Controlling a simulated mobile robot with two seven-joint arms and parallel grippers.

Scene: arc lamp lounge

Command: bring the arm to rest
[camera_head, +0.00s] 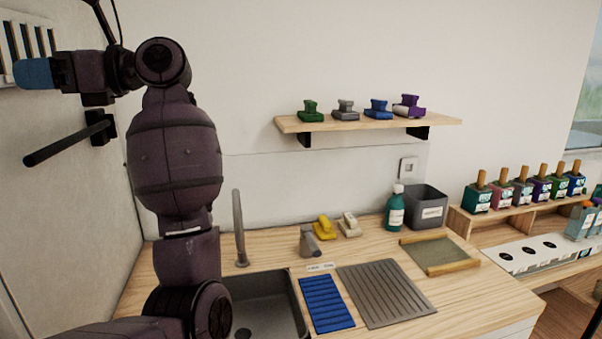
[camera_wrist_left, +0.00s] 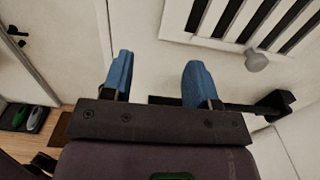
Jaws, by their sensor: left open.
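My left arm rises in front of the sink in the head view and bends to the left at the top. Its gripper (camera_head: 36,74) is up near the left wall, with a blue fingertip showing. In the left wrist view the two blue fingers of the left gripper (camera_wrist_left: 157,82) stand apart with nothing between them. The gripper is open and empty. My right gripper is not in either view.
A black bar (camera_head: 70,140) juts from the left wall below the gripper, near a slatted white panel (camera_head: 28,40). The counter holds a sink (camera_head: 262,300), a blue ribbed mat (camera_head: 326,303) and a grey bin (camera_head: 427,207). A wooden shelf (camera_head: 440,122) hangs above.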

